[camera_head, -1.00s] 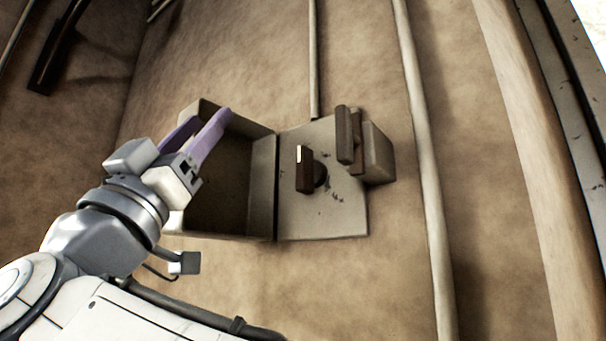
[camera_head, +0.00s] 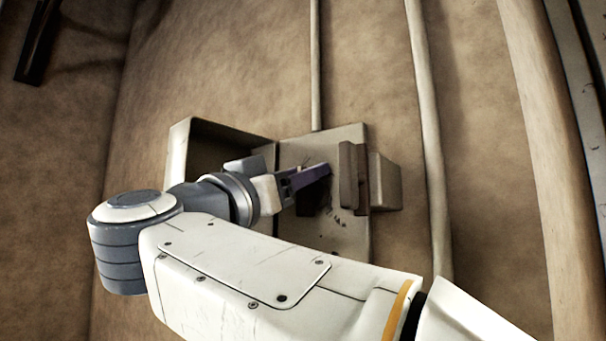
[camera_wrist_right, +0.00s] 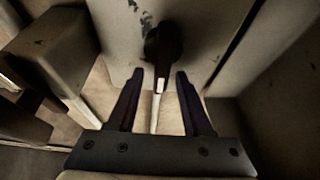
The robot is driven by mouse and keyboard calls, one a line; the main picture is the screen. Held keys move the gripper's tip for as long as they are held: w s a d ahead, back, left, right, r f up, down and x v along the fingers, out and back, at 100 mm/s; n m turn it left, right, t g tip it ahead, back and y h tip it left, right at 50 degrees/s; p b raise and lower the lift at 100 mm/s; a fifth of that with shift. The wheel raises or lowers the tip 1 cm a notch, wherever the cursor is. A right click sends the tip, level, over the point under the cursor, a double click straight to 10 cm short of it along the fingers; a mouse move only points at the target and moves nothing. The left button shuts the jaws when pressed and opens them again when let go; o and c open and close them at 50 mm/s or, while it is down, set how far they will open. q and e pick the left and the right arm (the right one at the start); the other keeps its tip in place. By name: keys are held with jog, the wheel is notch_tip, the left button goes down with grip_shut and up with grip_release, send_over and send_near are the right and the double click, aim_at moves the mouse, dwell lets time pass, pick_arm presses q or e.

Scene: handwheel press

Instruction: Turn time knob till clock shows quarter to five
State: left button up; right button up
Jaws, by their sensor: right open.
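A dark knob (camera_wrist_right: 163,45) with a pale stripe along its grip stands out from the grey panel (camera_head: 352,231) on the wall. In the head view my right gripper (camera_head: 325,172) is in front of the panel and mostly hides the knob. In the right wrist view the right gripper (camera_wrist_right: 159,76) is open, with one purple finger on each side of the knob's protruding grip. A gap shows between each finger and the grip. No clock face shows. My left gripper is not in view.
An open grey box (camera_head: 181,148) adjoins the panel on the left. Vertical pipes (camera_head: 428,130) run along the brown wall.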

jog(key=shift+w+d+r, duration=0.2)
jog(key=shift+w+d, duration=0.15)
jog(key=shift+w, duration=0.1)
grip_shut()
